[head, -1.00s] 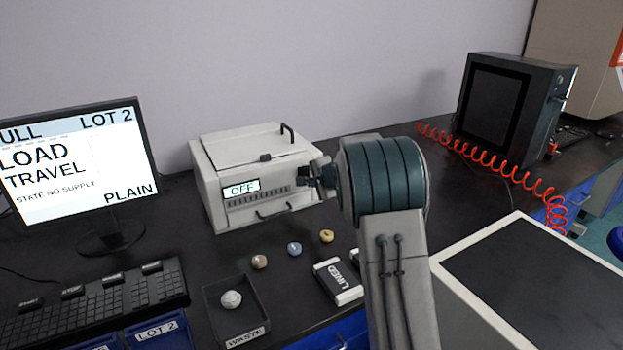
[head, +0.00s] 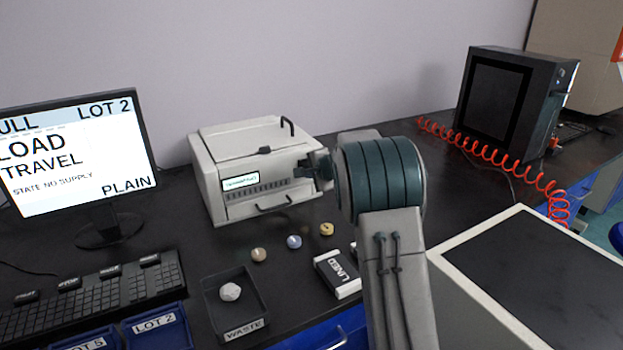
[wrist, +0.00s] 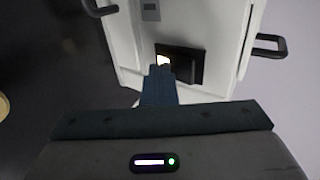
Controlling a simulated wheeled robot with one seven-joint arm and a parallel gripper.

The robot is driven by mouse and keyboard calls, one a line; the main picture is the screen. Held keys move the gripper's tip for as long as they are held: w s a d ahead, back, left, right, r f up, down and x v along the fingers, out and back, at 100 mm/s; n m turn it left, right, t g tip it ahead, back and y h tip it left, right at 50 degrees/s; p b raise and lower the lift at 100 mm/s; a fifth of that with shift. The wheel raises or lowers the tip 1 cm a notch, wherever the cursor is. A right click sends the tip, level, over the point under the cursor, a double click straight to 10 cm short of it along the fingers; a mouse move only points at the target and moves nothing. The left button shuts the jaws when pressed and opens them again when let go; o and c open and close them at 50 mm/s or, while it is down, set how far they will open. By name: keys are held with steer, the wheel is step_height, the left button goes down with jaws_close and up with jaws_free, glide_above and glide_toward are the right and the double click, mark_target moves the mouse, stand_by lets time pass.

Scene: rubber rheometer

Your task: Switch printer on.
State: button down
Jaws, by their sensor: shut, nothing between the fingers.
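The printer (head: 250,140) is a white box with a black top handle, standing against the wall in the head view. Its small display (head: 240,181) is lit with a line of text too small to read. My gripper (head: 308,170) is shut and empty at the printer's right side. In the wrist view the fingertips (wrist: 160,68) are at a black recessed panel (wrist: 188,65) on the white printer body (wrist: 215,25). A small bright patch, perhaps the lit switch (wrist: 163,60), shows at the fingertips, which partly hide it. I cannot tell whether they touch it.
A monitor (head: 75,150) and keyboard (head: 95,295) stand left. A red coiled hose (head: 490,158) and black machine (head: 510,100) are at right.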

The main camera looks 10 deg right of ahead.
steer(key=shift+r+p, duration=0.55)
steer(key=shift+r, duration=0.35)
steer(key=shift+f, duration=0.1)
steer(key=f+b+v, duration=0.1)
steer(key=b+v, duration=0.1)
steer(key=v, duration=1.1)
steer(key=shift+s+d, duration=0.25)
steer(key=shift+s, duration=0.4)
steer(key=shift+r, duration=0.15)
